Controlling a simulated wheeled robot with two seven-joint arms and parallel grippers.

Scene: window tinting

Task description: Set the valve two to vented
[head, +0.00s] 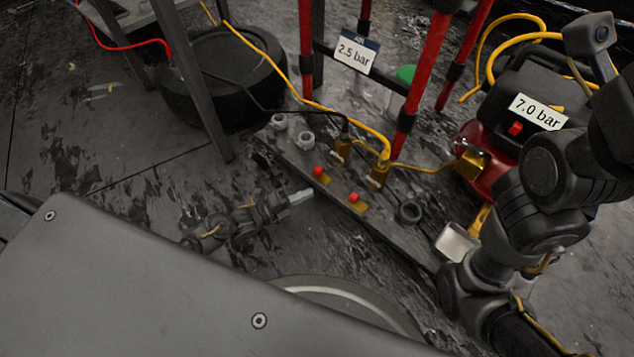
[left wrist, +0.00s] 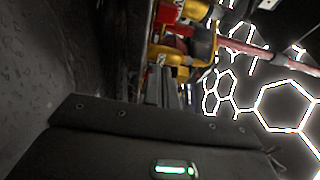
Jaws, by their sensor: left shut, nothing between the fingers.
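A dark narrow board (head: 286,152) on the floor carries the valves. Two small brass valves with red knobs sit on its near edge, one on the left (head: 320,173) and one on the right (head: 354,200). Brass fittings (head: 380,172) with hoses stand behind them. I cannot read which is valve two or its setting. My left gripper (head: 308,195) is shut and empty, its tip just short of the board's near edge, below the left red knob. In the left wrist view, brass and red parts (left wrist: 200,42) show beyond the fingers.
A red and black compressor (head: 520,110) labelled 7.0 bar stands right. A red-legged frame (head: 425,75) with a 2.5 bar sign (head: 355,52) stands behind the board. A tyre (head: 225,75) lies back left. Yellow hoses cross the area. The floor left of the board is clear.

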